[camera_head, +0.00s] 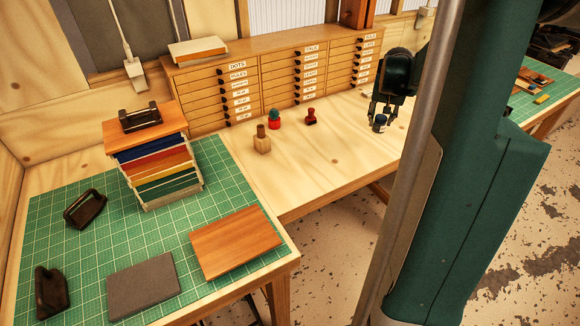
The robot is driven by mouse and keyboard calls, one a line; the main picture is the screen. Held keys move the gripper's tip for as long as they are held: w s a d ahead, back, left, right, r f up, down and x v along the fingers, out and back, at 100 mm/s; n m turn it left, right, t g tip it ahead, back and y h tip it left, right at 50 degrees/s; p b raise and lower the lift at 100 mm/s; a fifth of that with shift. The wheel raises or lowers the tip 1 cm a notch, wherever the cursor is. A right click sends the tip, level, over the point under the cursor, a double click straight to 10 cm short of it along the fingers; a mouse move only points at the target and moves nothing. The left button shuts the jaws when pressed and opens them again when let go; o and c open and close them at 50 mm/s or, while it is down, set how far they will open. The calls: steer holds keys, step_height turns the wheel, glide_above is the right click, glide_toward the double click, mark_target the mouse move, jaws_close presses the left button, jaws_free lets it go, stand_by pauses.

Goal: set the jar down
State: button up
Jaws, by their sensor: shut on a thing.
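The jar (380,123) is small and dark blue, at the right end of the wooden bench, in front of the drawer cabinet. My gripper (381,116) points down from above with its fingers around the jar and is shut on it. The jar looks upright and very low over the bench top or touching it; I cannot tell which. The fingers hide part of the jar.
A red stamp (311,117), a red jar with a green top (274,120) and a wooden bottle-shaped block (262,140) stand left of my gripper. The drawer cabinet (285,75) stands behind. The bench's front middle (330,160) is clear.

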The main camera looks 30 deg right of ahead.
steer(key=w+a+n+y+p, duration=0.1)
steer(key=w+a+n+p, duration=0.2)
steer(key=a, duration=1.7)
steer(key=w+a+n+t+y+p, duration=0.1)
steer(key=a+n, duration=0.5)
steer(key=a, duration=1.4)
steer(key=w+y+p, duration=0.1)
steer(key=w+p, duration=0.1)
steer(key=w, duration=0.1)
steer(key=shift+w+a+r+n, duration=0.15)
steer(key=shift+a+n, duration=0.15)
steer(key=shift+a, duration=0.1)
steer(key=shift+t, duration=0.3)
steer(key=shift+f, duration=2.95)
steer(key=shift+f, duration=2.05)
steer(key=shift+f, duration=0.15)
